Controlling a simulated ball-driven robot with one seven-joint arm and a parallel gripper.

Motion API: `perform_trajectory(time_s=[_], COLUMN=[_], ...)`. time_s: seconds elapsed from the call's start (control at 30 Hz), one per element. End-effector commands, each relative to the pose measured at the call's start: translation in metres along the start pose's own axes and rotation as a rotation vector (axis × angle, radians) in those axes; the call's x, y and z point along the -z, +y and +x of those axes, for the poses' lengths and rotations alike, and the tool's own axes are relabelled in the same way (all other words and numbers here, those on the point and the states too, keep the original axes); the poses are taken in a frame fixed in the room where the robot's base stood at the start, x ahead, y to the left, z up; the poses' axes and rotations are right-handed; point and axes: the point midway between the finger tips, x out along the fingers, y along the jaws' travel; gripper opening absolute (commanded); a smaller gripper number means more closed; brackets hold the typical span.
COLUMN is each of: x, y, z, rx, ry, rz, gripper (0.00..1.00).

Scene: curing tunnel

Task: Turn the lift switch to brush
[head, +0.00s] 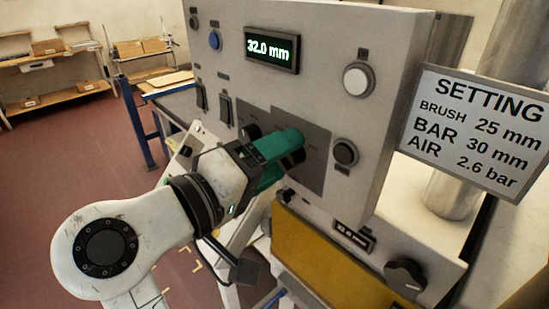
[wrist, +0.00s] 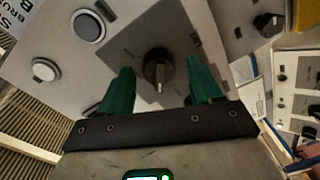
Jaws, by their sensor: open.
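My gripper (head: 288,155) has green fingers and is open in front of the machine's grey panel. In the wrist view its fingertips (wrist: 161,72) stand on either side of a dark rotary knob (wrist: 158,67), apart from it in the picture. The knob sits on a dark square plate (wrist: 125,47), its pointer bar towards the gripper. In the head view the fingers hide most of this knob; the plate (head: 313,172) shows around them. I cannot read any switch labels, so which knob is the lift switch is not certain.
The display (head: 271,50) reads 32.0 mm. A sign (head: 476,130) lists brush 25 mm, bar 30 mm, air 2.6 bar. Shelves (head: 60,65) stand far left.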

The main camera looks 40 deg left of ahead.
Motion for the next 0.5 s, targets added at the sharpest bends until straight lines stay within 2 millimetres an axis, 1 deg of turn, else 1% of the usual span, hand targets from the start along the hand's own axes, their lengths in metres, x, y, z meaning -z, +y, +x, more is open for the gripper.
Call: perform_trajectory(time_s=[0.13, 0.23, 0.5], x=[0.000, 0.000, 0.000], y=[-0.001, -0.002, -0.003], z=[-0.005, -0.016, -0.068], rx=[-0.001, -0.001, 0.001], ry=[0.001, 0.003, 0.004], rz=[0.001, 0.001, 0.002], gripper=[0.64, 0.64, 0.64])
